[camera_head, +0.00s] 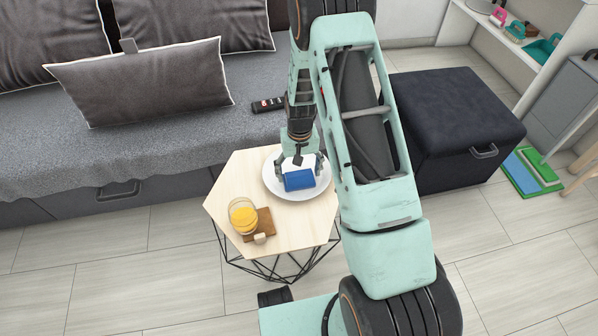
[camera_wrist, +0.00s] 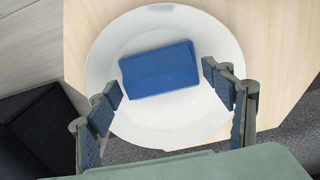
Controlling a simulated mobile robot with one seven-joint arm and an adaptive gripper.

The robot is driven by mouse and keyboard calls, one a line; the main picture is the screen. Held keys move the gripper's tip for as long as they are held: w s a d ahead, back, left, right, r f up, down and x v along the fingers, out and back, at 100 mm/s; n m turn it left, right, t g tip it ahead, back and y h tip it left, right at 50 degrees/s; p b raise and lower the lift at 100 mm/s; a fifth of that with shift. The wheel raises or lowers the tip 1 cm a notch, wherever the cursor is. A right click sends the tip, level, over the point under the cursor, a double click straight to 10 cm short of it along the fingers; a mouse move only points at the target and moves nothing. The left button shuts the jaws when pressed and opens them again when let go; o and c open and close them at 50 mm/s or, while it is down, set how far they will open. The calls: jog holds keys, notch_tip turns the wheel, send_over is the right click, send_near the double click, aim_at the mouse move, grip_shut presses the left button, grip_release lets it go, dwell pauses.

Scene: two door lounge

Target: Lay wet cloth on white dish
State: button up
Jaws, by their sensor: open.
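The blue folded cloth (camera_wrist: 158,68), a flat rectangular block in looks, lies on the white dish (camera_wrist: 165,128) in the wrist view. In the head view the blue cloth (camera_head: 299,181) shows on the white dish (camera_head: 323,187), on the wooden table top. My gripper (camera_head: 299,158) is over the dish with its fingers pointing down. In the wrist view my gripper (camera_wrist: 164,84) is open, one finger on each side of the cloth's near part. A gap shows between the cloth and each finger.
A grey sofa (camera_head: 150,150) with a remote (camera_head: 267,105) stands behind. A dark ottoman (camera_head: 455,120) is at the right.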

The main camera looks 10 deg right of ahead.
aim_at(299, 174)
notch_tip(299, 174, up, 12)
jog(key=p, duration=0.3)
jog(key=shift+r, duration=0.15)
jog(key=shift+r, duration=0.15)
